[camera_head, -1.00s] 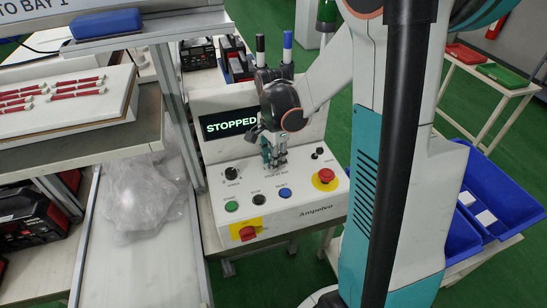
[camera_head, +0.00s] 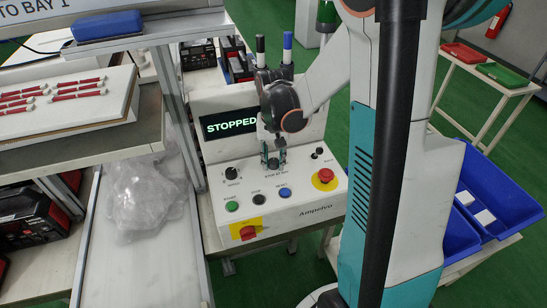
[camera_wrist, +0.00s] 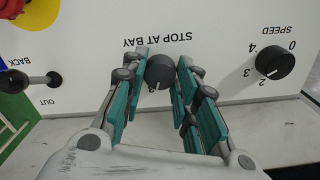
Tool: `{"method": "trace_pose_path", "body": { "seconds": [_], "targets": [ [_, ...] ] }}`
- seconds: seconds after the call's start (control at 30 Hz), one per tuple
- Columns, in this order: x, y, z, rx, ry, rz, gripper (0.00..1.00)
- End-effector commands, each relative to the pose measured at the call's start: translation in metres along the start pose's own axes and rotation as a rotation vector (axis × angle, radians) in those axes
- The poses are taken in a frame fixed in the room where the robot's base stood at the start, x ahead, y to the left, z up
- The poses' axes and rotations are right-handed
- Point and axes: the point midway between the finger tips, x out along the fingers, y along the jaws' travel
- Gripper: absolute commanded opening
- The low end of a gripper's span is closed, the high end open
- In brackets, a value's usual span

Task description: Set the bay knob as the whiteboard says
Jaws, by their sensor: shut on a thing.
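The bay knob (camera_wrist: 160,70) is a dark grey round dial under the upside-down label "STOP AT BAY" in the wrist view. The whiteboard (camera_head: 35,12) is cut off at the top left; only "TO BAY 1" is readable. The screen (camera_head: 230,126) reads "STOPPED".
A black-tipped lever (camera_wrist: 38,80) marked BACK and OUT is on the other side. A red emergency button (camera_head: 326,175), green button (camera_head: 232,206), black button (camera_head: 257,199) and blue button (camera_head: 284,193) are close by.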

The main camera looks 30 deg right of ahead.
Motion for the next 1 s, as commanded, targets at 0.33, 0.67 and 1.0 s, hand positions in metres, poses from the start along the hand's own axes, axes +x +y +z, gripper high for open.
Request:
{"method": "trace_pose_path", "body": {
  "seconds": [0.33, 0.67, 1.0],
  "targets": [
    [0.0001, 0.0, 0.0001, -0.326, 0.0, 0.0, 0.04],
    [0.0001, 0.0, 0.0001, -0.64, 0.0, 0.0, 0.04],
    [0.0002, 0.0, 0.0002, -0.963, 0.0, 0.0, 0.04]
  ]
}}
